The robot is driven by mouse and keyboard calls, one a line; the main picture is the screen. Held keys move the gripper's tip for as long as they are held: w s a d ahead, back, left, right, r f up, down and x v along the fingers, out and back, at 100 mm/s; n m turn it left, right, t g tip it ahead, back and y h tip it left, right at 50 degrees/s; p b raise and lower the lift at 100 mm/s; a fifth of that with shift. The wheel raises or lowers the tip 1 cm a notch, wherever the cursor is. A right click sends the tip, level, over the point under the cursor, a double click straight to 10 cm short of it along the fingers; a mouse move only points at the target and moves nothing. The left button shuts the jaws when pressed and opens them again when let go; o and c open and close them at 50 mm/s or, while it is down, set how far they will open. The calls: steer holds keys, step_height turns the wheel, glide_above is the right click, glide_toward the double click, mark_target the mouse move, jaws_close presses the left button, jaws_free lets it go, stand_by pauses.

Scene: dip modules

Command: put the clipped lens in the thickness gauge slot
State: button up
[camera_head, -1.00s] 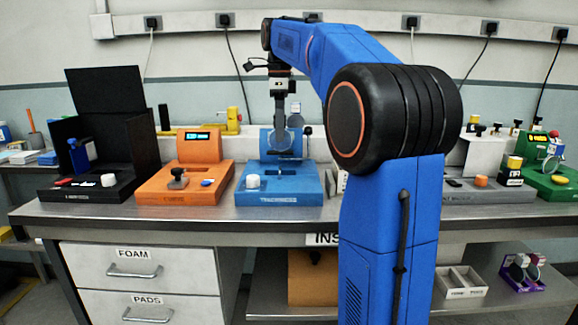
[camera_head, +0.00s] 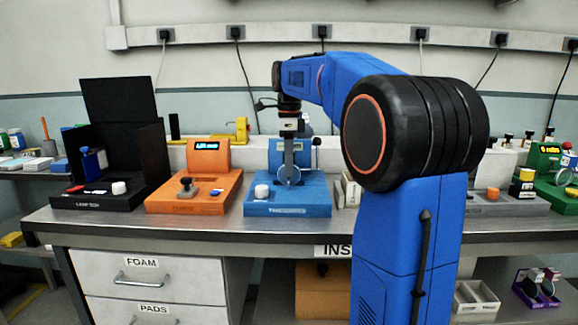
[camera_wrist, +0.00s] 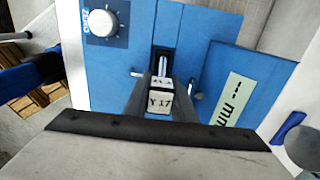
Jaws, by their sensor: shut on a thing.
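The blue thickness gauge (camera_head: 312,195) stands on the bench, with a white knob (camera_head: 262,191) at its front left. My gripper (camera_head: 289,163) points down over the gauge and is shut on the clipped lens (camera_head: 289,177), a clear round disc hanging upright at the gauge's bed. In the wrist view, my gripper (camera_wrist: 158,84) holds the lens's white clip, marked "Y 17" (camera_wrist: 160,102). The dark gauge slot (camera_wrist: 163,55) lies just beyond the clip. The gauge display (camera_wrist: 232,100) shows dashes and "mm". I cannot tell whether the lens's lower edge is inside the slot.
An orange instrument (camera_head: 207,180) and an open black box (camera_head: 118,150) stand to the left of the gauge. A white holder (camera_head: 349,188) stands close to its right. My arm hides the bench further right. A green instrument (camera_head: 545,160) is at the far right.

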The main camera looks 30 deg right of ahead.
steer(key=o, duration=1.1)
steer(key=shift+f, duration=0.1)
steer(key=shift+c, duration=0.2)
step_height(320, 180, up, 12)
steer(key=shift+r, duration=0.15)
